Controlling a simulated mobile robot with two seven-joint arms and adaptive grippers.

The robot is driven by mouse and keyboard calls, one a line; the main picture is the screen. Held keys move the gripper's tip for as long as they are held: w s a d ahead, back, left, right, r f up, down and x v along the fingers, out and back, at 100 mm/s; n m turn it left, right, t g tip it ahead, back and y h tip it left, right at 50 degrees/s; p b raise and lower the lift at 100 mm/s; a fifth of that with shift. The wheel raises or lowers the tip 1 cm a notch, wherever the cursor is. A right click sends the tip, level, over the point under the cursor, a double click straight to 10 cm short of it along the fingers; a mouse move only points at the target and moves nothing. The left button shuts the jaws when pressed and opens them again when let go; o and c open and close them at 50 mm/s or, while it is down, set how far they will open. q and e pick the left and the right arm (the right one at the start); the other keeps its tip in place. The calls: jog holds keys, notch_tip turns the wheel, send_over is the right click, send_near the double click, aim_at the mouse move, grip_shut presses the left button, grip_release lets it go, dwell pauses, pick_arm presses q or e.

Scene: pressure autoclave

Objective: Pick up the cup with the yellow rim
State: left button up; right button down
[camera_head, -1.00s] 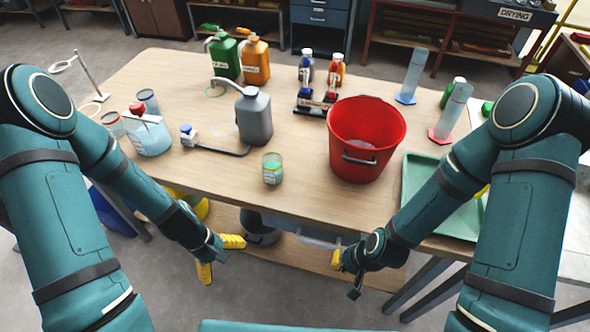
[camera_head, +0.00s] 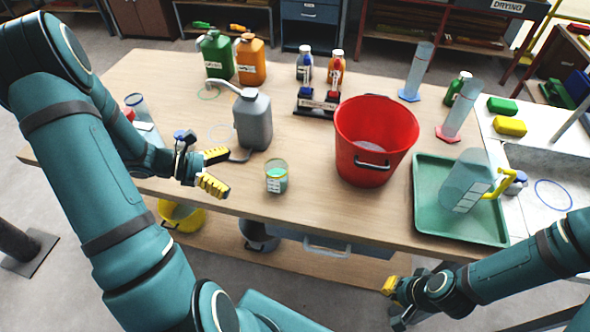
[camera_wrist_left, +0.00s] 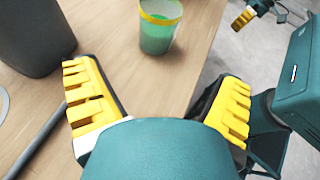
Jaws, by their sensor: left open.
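The cup with the yellow rim (camera_head: 276,180) stands upright near the front edge of the wooden table, with green contents and a white label. It also shows at the top of the left wrist view (camera_wrist_left: 157,36), ahead of the fingers. My left gripper (camera_head: 215,172) is open and empty, just left of the cup and apart from it. Its yellow finger pads are spread wide in the left wrist view (camera_wrist_left: 155,85). My right gripper (camera_head: 391,289) is low, off the table's front edge; its opening is unclear.
A grey jug (camera_head: 253,120) stands behind and left of the cup. A red bucket (camera_head: 372,150) stands to its right. A green tray (camera_head: 432,222) holds a clear jug with a yellow handle (camera_head: 470,180). Bare tabletop lies between cup and bucket.

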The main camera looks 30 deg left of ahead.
aim_at(280, 177)
pick_arm(q)
jog(key=shift+w+d, duration=0.1)
jog(key=shift+w, duration=0.15)
jog(key=b+x, duration=0.1)
jog(key=x, duration=0.7)
jog(key=shift+w+d+f, duration=0.1)
jog(key=shift+w+d, duration=0.05)
jog(key=shift+d, duration=0.1)
jog(key=shift+b+x, duration=0.6)
jog(key=shift+x, duration=1.7)
jog(key=shift+w, duration=0.15)
jog(key=c, duration=1.3)
